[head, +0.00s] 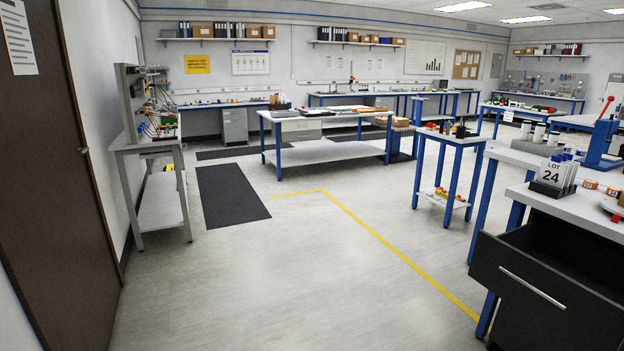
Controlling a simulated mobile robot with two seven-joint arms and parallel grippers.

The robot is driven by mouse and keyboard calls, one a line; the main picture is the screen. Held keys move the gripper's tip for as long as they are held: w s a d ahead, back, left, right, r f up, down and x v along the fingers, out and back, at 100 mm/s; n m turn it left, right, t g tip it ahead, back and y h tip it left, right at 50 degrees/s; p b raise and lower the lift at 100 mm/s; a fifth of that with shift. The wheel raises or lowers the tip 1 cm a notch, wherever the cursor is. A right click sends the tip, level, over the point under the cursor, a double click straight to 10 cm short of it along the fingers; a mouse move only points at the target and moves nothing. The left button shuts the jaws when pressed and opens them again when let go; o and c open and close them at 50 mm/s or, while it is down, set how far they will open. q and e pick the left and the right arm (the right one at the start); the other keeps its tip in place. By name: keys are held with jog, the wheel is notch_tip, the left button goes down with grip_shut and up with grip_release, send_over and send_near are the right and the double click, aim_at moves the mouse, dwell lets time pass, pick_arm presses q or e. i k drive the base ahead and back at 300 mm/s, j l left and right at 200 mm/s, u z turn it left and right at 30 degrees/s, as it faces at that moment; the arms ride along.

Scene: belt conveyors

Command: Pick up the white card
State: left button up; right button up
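A white card (552,172) marked "LOT 24" stands upright on the near right table, in or against a dark holder (543,190). Several thin upright pieces with blue tops stand right behind it, and I cannot tell whether they touch it. Neither of my grippers shows in the head view.
The near right table (590,211) has blue legs and a black drawer unit (545,300) whose drawer is pulled open toward the aisle. Orange-and-white rolls (590,184) lie beside the card. A small blue-legged table (447,137) stands farther back. The grey floor (290,285) is clear.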

aim_at(552, 173)
jog(key=z, duration=1.3)
